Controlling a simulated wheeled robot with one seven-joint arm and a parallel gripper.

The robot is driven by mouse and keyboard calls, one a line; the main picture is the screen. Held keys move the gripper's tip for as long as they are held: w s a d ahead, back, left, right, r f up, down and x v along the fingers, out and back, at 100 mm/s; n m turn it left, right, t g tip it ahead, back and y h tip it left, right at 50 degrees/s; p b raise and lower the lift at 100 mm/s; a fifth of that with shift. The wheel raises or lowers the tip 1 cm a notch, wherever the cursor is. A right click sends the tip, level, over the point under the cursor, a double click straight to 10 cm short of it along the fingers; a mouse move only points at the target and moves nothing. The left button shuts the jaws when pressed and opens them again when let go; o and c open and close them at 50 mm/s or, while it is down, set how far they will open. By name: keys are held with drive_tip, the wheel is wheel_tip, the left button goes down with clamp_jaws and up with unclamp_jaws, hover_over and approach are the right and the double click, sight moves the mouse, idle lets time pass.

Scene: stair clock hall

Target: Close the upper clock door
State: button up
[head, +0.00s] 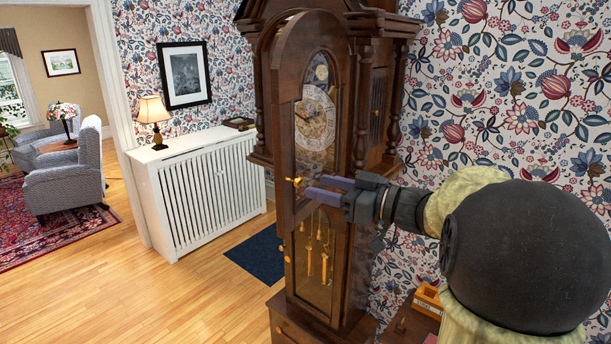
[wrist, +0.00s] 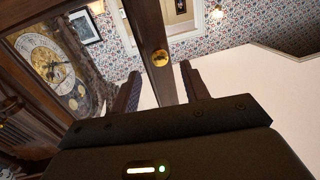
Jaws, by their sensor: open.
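The tall brown clock (head: 365,45) stands against the wallpapered wall. Its arched upper door (head: 284,110) appears to stand ajar, swung out from the case; the exact gap is hard to judge. The clock dial (head: 315,118) shows through the door's glass, and also at the left of the wrist view (wrist: 47,65). A brass knob (wrist: 160,58) sits on the door's stile, and shows in the head view (head: 292,181). My gripper (head: 311,188) is open and empty beside the knob. In the wrist view the knob lies just beyond the gap between my fingertips (wrist: 160,70).
The lower clock door (head: 308,290) shows golden weights behind glass. A white radiator cover (head: 205,185) with a lamp (head: 152,115) stands to the left. A dark blue mat (head: 256,255) lies before the clock. A small wooden box (head: 428,300) is at lower right.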

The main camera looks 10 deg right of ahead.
sight(303, 182)
drive_tip(key=p+x, duration=0.1)
drive_tip(key=x, duration=0.4)
drive_tip(key=shift+c, duration=0.5)
clamp_jaws()
